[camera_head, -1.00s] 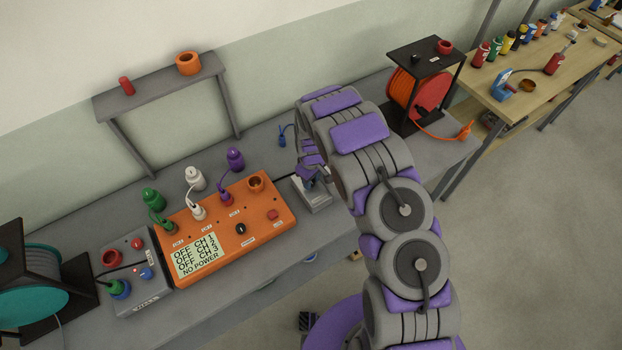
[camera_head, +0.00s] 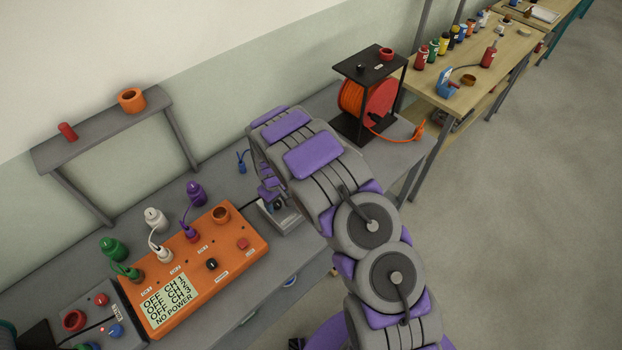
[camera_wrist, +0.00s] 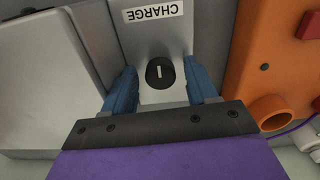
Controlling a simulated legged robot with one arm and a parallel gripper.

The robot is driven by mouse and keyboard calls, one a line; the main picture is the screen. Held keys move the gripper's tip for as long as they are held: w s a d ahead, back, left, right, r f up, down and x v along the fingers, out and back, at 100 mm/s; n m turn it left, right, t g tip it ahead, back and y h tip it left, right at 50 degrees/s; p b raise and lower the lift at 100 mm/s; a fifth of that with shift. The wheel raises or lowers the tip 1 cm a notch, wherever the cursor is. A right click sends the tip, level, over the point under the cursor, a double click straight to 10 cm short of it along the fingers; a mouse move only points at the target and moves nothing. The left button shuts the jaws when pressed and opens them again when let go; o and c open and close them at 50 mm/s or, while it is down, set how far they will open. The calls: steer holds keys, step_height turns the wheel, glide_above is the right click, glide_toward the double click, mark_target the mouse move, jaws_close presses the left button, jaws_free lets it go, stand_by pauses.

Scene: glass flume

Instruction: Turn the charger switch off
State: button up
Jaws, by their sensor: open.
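The charger (camera_head: 292,224) is a small grey box on the bench, to the right of the orange power box. My gripper (camera_wrist: 160,80) is open, with one blue finger on each side of the knob. A gap shows between each finger and the knob. In the head view my gripper (camera_head: 275,195) is over the charger, partly hidden by my arm.
The orange power box (camera_head: 205,260) stands close to the left, its display reading "OFF" and "NO POWER". A grey box (camera_head: 95,315) with buttons is farther left. An orange cable reel (camera_head: 366,98) stands behind to the right. Open floor lies right of the bench.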

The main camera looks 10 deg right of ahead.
mark_target(276, 203)
steer(key=m+b, duration=0.2)
steer(key=m, duration=0.1)
steer(key=shift+f+m+b, duration=0.2)
steer(key=shift+m+b, duration=0.1)
steer(key=shift+b, duration=0.05)
steer(key=m+b, duration=0.3)
steer(key=m, duration=0.1)
steer(key=m+b, duration=0.4)
steer(key=shift+a+m, duration=0.15)
steer(key=shift+m, duration=0.15)
steer(key=m+b, duration=0.2)
steer(key=m, duration=0.1)
step_height(276, 203, up, 18)
steer(key=p, duration=0.3)
steer(key=s+d+r+h, duration=0.1)
steer(key=s+d+r, duration=0.8)
steer(key=d, duration=0.3)
steer(key=shift+s+d+r, duration=0.25)
steer(key=shift+s+r, duration=0.05)
steer(key=shift+s, duration=0.45)
